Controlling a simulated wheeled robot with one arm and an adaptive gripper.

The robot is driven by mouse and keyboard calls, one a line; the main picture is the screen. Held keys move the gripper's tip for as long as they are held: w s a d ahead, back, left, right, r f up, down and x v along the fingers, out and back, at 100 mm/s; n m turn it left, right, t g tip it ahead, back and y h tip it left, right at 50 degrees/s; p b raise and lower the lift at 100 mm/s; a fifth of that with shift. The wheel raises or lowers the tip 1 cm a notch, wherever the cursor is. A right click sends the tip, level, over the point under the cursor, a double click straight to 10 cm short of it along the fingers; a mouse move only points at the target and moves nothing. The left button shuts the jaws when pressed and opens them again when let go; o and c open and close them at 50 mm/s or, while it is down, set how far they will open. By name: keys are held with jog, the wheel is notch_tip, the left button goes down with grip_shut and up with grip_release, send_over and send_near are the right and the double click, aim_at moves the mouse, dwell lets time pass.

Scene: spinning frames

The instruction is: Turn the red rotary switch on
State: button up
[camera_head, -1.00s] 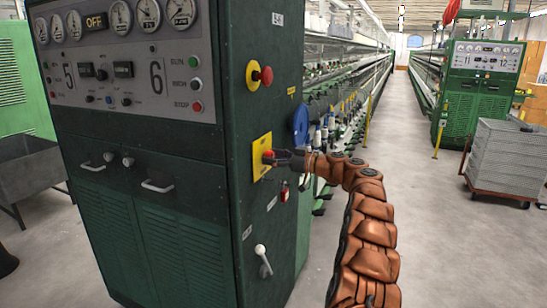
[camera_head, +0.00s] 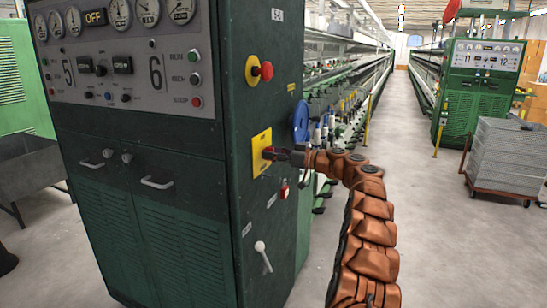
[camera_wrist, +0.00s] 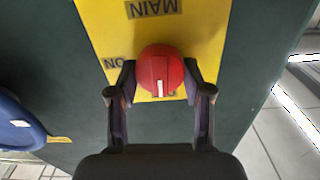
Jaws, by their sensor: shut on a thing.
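The red rotary switch (camera_wrist: 161,70) sits on a yellow plate (camera_wrist: 207,40) on the side of the green cabinet. In the wrist view the plate's lettering appears upside down, with "MAIN" and "ON" readable. The knob's white mark points toward the bottom of the picture, and lettering under it is mostly hidden. My gripper (camera_wrist: 160,84) is shut on the knob, one finger on each side. In the head view the switch (camera_head: 268,153) shows at the gripper's tip (camera_head: 278,154), and the yellow plate (camera_head: 259,139) is partly uncovered. The cabinet's display (camera_head: 95,17) reads "OFF".
A red mushroom button (camera_head: 266,70) is above the switch. A blue round part (camera_head: 301,122) is just behind. Open floor lies to the right, before a cart (camera_head: 505,155).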

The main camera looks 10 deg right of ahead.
jog(key=shift+f+m+b, duration=0.35)
jog(key=shift+m+b, duration=0.25)
jog(key=shift+b, duration=0.25)
jog(key=shift+r+m+b, duration=0.15)
jog(key=shift+m+b, duration=0.25)
jog(key=shift+m, duration=0.4)
jog(key=shift+r+m, duration=0.15)
jog(key=shift+m, duration=0.75)
jog(key=m+p, duration=0.1)
jog(key=m, duration=0.2)
jog(key=shift+w+r+m+p, duration=0.1)
jog(key=shift+m+p, duration=0.2)
jog(key=shift+p, duration=0.05)
jog(key=shift+d+f+m+p, duration=0.15)
jog(key=shift+m+p, duration=1)
jog(key=shift+m, duration=1.1)
jog(key=shift+a+f+m+p, duration=0.15)
jog(key=shift+m+p, duration=1)
jog(key=shift+m, duration=1.1)
jog(key=shift+d, duration=0.1)
